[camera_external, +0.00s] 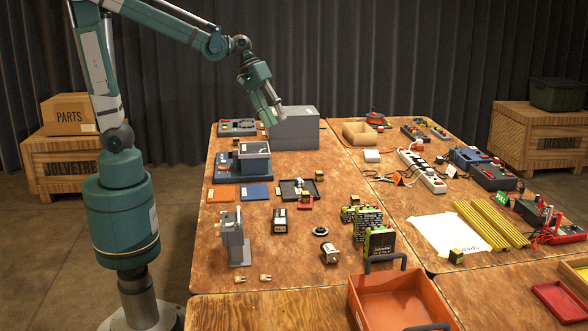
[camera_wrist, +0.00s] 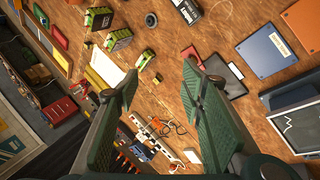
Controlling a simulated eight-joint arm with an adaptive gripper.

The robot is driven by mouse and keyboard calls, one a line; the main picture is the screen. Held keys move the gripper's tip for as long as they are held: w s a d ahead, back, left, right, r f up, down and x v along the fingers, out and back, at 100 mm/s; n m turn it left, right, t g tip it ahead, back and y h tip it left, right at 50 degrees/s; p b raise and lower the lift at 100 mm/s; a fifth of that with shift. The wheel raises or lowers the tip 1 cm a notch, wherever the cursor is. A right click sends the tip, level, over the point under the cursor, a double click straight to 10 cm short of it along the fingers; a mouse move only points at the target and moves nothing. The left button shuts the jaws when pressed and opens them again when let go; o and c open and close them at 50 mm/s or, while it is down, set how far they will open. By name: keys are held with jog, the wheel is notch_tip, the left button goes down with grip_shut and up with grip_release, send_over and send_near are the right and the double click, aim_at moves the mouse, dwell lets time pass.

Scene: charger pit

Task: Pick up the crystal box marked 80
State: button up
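No mark 80 is readable in either view, so I cannot tell which box is the crystal box. Several small dark boxes with yellowish faces are candidates: one box right of the black tray (camera_external: 319,175), one on a red piece (camera_external: 305,197), one by the green-and-black blocks (camera_external: 354,200), and one near the white paper (camera_external: 456,256). A small yellowish box also shows in the wrist view (camera_wrist: 157,78). My gripper (camera_external: 273,117) is high over the table's far left part, beside the grey case. In the wrist view my gripper (camera_wrist: 160,64) is open, with nothing between its fingers.
A grey case (camera_external: 295,130) stands at the back. Green-and-black blocks (camera_external: 378,241) stand mid-table. An orange bin (camera_external: 400,298) is at the front. A white power strip (camera_external: 422,170), yellow bars (camera_external: 490,225) and a red-wired device (camera_external: 545,220) fill the right. Some bare wood lies between them.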

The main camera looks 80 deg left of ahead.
jog(key=w+a+f+n+g+h, duration=0.1)
jog(key=w+f+n+h, duration=0.3)
jog(key=w, duration=0.7)
jog(key=w+f+n+h, duration=0.1)
jog(key=w+f+n, duration=0.2)
jog(key=w+f, duration=0.5)
jog(key=n+g+h+p, duration=0.1)
jog(key=n+h, duration=0.3)
jog(key=n, duration=0.1)
send_near(356, 196)
jog(key=shift+d+r, duration=0.5)
jog(key=shift+d, duration=0.3)
jog(key=shift+w+a+f, duration=0.1)
jog(key=shift+a+f, duration=0.1)
jog(key=shift+f, duration=0.5)
jog(key=shift+d+f, duration=0.1)
jog(key=shift+x, duration=1.2)
jog(key=shift+d, duration=0.1)
